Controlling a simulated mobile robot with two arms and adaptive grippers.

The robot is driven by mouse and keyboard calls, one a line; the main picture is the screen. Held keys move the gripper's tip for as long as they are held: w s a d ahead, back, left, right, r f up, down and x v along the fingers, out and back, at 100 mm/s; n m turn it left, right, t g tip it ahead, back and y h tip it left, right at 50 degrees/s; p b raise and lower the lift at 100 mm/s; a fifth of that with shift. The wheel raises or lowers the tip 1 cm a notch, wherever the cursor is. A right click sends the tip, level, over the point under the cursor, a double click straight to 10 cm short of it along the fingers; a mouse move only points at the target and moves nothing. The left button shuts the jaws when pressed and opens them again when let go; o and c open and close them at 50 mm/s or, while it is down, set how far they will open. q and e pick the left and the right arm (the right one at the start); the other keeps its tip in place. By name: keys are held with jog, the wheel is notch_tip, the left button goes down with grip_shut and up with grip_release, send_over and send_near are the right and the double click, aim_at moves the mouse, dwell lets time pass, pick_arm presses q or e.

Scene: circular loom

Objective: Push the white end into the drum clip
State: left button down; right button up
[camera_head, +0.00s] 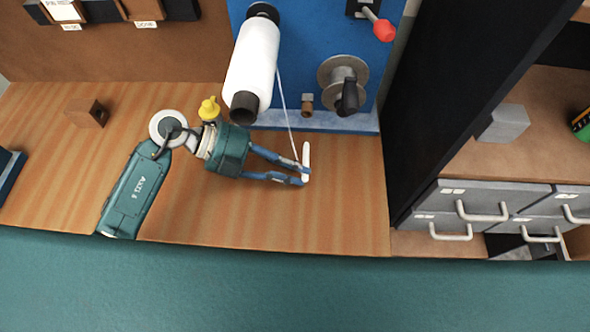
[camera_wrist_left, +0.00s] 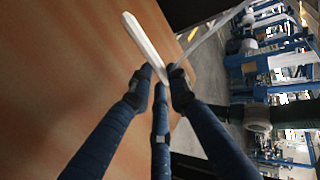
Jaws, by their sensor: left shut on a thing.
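The white end (camera_head: 306,154) is a short white stick, held upright in the picture in front of the blue panel. It also shows in the left wrist view (camera_wrist_left: 143,42), slanting up from between the fingertips. My left gripper (camera_head: 304,174) is shut on its lower part, over the wooden bench top. A thin white thread (camera_head: 286,112) runs from the white spool (camera_head: 253,62) down to the white end. A grey drum (camera_head: 336,74) with a black piece (camera_head: 348,98) at its front sits on the panel, above and right of the white end, apart from it. I cannot tell which part is the clip. My right gripper is not in view.
A yellow bottle-like thing (camera_head: 209,108) is behind my left wrist. A red-knobbed lever (camera_head: 383,30) is at upper right. A dark upright (camera_head: 440,110) and drawers (camera_head: 470,200) bound the right. The bench front is clear.

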pick_arm(q)
jog(key=shift+w+a+b, duration=0.25)
jog(key=shift+w+b, duration=0.25)
jog(key=shift+w, duration=1)
jog(key=shift+w+d+b, duration=0.1)
jog(key=shift+w+b, duration=0.2)
jog(key=shift+w, duration=0.1)
jog(key=shift+w+f+b, duration=0.1)
jog(key=shift+w+b, duration=0.45)
jog(key=shift+w, duration=0.75)
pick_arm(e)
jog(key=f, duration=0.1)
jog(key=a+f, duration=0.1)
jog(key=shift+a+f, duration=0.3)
pick_arm(q)
jog(key=shift+r, duration=0.2)
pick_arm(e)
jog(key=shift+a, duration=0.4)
pick_arm(q)
jog(key=shift+w+f, duration=0.1)
jog(key=shift+w, duration=0.1)
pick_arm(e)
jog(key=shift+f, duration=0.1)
